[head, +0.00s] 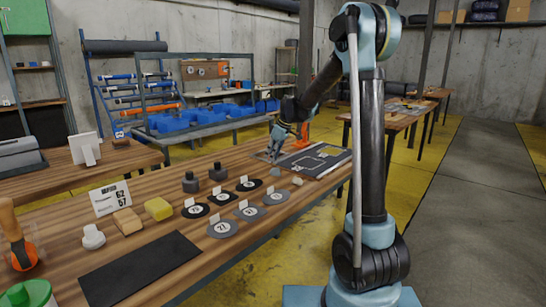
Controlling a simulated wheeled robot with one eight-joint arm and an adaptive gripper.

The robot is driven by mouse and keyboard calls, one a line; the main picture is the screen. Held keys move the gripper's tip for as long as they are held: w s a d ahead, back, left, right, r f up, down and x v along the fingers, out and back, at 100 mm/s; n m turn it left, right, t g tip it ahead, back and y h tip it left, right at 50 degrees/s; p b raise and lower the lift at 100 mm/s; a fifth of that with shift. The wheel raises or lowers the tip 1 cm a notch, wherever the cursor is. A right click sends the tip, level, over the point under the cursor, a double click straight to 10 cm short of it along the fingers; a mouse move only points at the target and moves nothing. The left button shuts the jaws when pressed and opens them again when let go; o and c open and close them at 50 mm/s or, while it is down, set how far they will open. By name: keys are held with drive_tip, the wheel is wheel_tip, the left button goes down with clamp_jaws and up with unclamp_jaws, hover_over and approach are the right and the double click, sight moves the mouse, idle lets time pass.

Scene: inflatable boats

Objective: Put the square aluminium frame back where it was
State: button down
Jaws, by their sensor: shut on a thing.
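My gripper (273,154) is low over the far part of the long wooden table, at the left edge of a dark mat (335,166) with light outlines. It is shut on a thin grey piece, which looks like the square aluminium frame (264,158). The piece is small here and partly hidden by the fingers. I cannot tell whether it touches the table. A light square-cornered outline shows on the mat, right of the gripper.
Several round dark patches (222,229) with number tags lie nearer on the table. Two dark weights (190,183), a yellow sponge (158,209), a tan block (127,221) and a black mat (140,270) are also there. An orange thing (303,135) stands behind the gripper.

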drive_tip(key=c, duration=1.5)
unclamp_jaws()
drive_tip(key=shift+o, duration=0.2)
drive_tip(key=shift+r, duration=0.15)
drive_tip(key=v, duration=1.2)
drive_tip(key=s+d+f+m+h, duration=0.1)
drive_tip(key=s+d+m, duration=0.2)
drive_tip(key=s+d, duration=0.7)
drive_tip(key=s+d+f+m+h, duration=0.1)
drive_tip(key=s+d+f+m, duration=0.2)
drive_tip(key=s+f, duration=0.3)
drive_tip(key=s+d+f+m+h, duration=0.1)
drive_tip(key=s+d+f+m, duration=0.2)
drive_tip(key=s, duration=1.2)
drive_tip(key=s+d+f+m+h, duration=0.1)
drive_tip(key=s+d+f+m, duration=0.2)
drive_tip(key=s+d+f, duration=0.3)
drive_tip(key=s+f, duration=0.3)
drive_tip(key=s, duration=0.1)
drive_tip(key=shift+s+f+m, duration=0.15)
drive_tip(key=shift+s+m, duration=0.15)
drive_tip(key=shift+m, duration=0.1)
